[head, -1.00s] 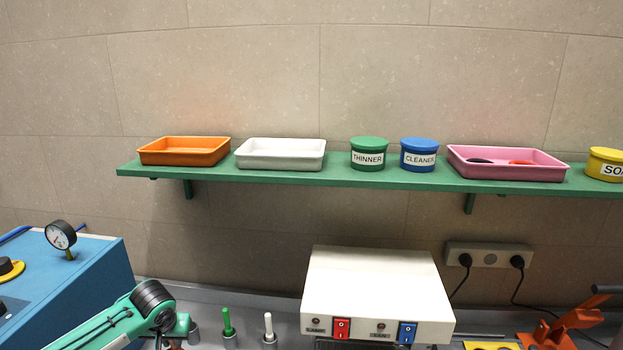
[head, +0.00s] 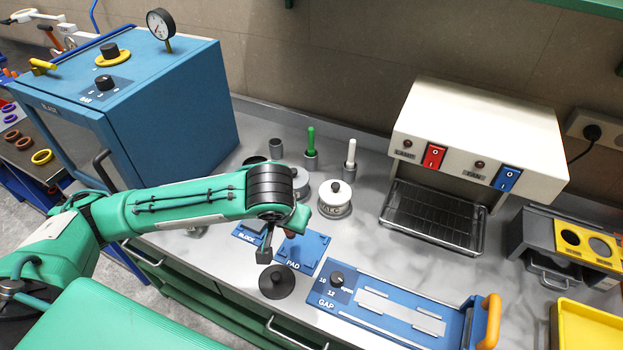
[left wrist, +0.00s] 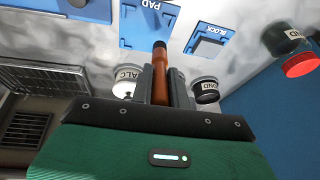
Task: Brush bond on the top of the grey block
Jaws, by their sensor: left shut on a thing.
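My left gripper (left wrist: 160,92) is shut on a brush, whose brown handle (left wrist: 161,72) stands between the fingers in the left wrist view. In the head view the gripper (head: 266,245) is over the bench near the blue plates marked BLOCK (head: 243,233) and PAD (head: 312,250). My right gripper is not in view.
A white TALC can (head: 335,202), green and white sticks and a black knobbed disc (head: 277,282) stand near the gripper. The blue GAP fixture (head: 385,305) and white heater (head: 480,130) are at the right. A blue cabinet (head: 150,105) stands at the left.

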